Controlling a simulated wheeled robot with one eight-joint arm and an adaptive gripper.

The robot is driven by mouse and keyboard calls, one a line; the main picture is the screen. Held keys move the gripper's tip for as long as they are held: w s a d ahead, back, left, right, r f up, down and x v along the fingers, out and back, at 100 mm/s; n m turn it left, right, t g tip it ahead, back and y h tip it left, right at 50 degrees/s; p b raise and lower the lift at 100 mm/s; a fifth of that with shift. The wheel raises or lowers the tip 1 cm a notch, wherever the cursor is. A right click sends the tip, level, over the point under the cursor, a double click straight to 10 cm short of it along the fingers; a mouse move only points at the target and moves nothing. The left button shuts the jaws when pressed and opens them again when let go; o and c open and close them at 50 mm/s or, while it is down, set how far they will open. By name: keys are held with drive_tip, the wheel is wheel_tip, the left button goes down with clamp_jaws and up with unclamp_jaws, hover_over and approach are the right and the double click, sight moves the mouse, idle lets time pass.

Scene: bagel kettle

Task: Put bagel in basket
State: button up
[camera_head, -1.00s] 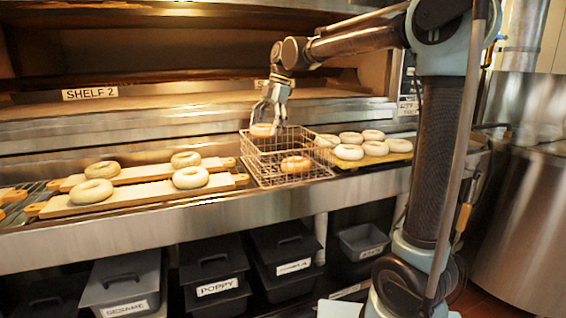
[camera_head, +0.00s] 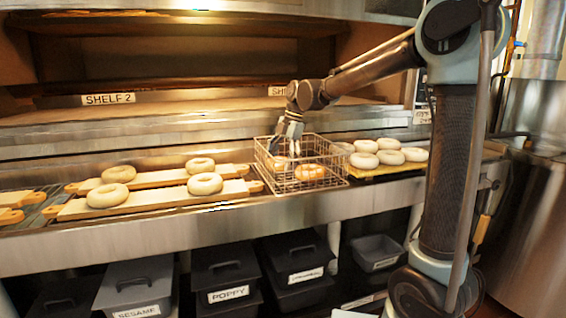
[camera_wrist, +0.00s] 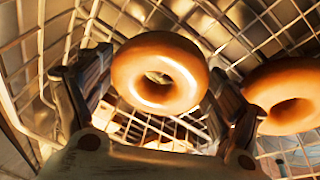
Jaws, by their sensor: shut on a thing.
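The wire basket (camera_head: 335,178) stands on the steel counter. My gripper (camera_head: 285,152) points down into its left part. It is shut on a browned bagel (camera_head: 279,164), which sits between the two fingers in the wrist view (camera_wrist: 155,97). The held bagel is inside the basket walls; whether it touches the basket floor I cannot tell. A second browned bagel (camera_head: 312,173) lies in the basket to the right of the held one. It also shows at the right of the wrist view (camera_wrist: 310,80), close beside the right finger.
Several pale bagels (camera_head: 364,160) lie on a board right of the basket. Two wooden boards (camera_head: 150,199) with pale bagels lie to the left. The oven shelf edge (camera_head: 190,95) is behind and above. Lidded bins (camera_head: 222,272) stand below the counter.

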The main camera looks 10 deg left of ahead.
drive_tip(key=o, duration=1.1)
drive_tip(key=v, duration=1.2)
